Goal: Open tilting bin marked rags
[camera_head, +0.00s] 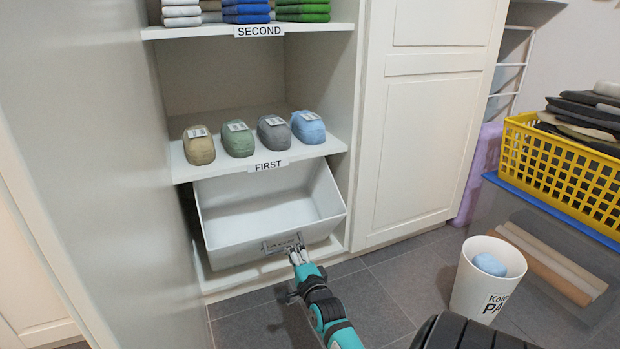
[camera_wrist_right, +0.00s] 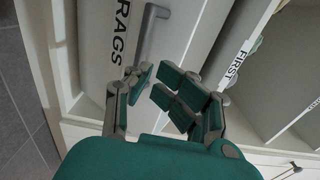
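The white tilting bin (camera_head: 225,240) sits below the shelf marked FIRST. It is tipped forward, and its empty inside shows from above. Its front carries a label and a grey handle (camera_head: 297,239). In the right wrist view the label RAGS (camera_wrist_right: 121,30) is readable, and the handle (camera_wrist_right: 147,35) is close beside it. My right gripper (camera_head: 296,254) is at the bin's front, by the handle. In the wrist view its fingers (camera_wrist_right: 150,88) are a little apart, with the handle just beyond the fingertips; contact cannot be told. My left gripper is out of view.
Several rounded packages (camera_head: 239,139) stand on the FIRST shelf (camera_head: 190,174) above the bin. A tall closed cabinet door (camera_head: 425,140) is to the right. A white waste bin (camera_head: 478,290) and a yellow basket (camera_head: 560,165) stand farther right. Grey floor lies between.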

